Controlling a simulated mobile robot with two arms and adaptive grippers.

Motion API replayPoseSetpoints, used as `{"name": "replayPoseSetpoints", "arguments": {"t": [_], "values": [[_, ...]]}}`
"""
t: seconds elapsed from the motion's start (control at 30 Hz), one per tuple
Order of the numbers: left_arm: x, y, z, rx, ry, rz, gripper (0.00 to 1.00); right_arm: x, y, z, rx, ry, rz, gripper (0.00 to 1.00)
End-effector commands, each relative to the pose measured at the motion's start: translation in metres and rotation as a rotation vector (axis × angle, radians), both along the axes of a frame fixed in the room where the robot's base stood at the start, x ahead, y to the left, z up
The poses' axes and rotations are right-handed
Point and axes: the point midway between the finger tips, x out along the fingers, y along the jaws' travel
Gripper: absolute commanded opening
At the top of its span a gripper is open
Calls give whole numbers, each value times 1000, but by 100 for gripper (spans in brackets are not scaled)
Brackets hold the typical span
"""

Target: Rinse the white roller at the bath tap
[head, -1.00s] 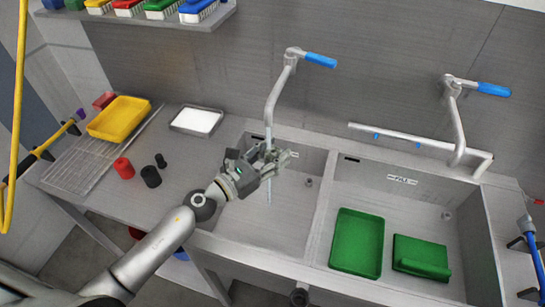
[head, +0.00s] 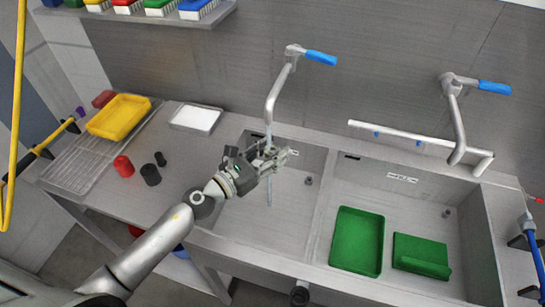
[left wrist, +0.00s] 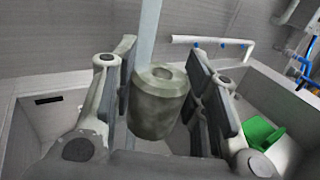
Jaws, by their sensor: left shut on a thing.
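My left gripper (head: 272,158) is over the left basin (head: 300,222), under the spout of the left tap (head: 276,92). A thin stream of water (head: 269,190) falls from that tap past the gripper. In the left wrist view, the gripper (left wrist: 163,108) is shut on a short cylinder, the white roller (left wrist: 158,104), which looks grey-green and soiled, with a hole in its end. The water (left wrist: 148,35) shows just behind the roller there; whether it touches the roller I cannot tell. My right gripper is not in view.
On the left counter are a yellow tray (head: 118,117), a white tray (head: 196,119), a red cylinder (head: 123,166) and black cylinders (head: 150,175).

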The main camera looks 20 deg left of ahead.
Motion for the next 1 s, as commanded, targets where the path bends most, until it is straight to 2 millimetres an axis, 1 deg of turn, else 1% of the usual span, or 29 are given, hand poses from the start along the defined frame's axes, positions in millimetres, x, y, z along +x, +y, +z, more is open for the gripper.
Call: {"name": "replayPoseSetpoints", "arguments": {"t": [0.17,0.57,0.8,1.0], "values": [[0,-1,1,-1,-1,0,16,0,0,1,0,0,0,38],[1,-12,1,-1,-1,0,16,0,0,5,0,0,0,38],[1,-11,0,0,-1,0,16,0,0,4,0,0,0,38],[1,-4,-1,1,-1,1,16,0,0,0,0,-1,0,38]]}}
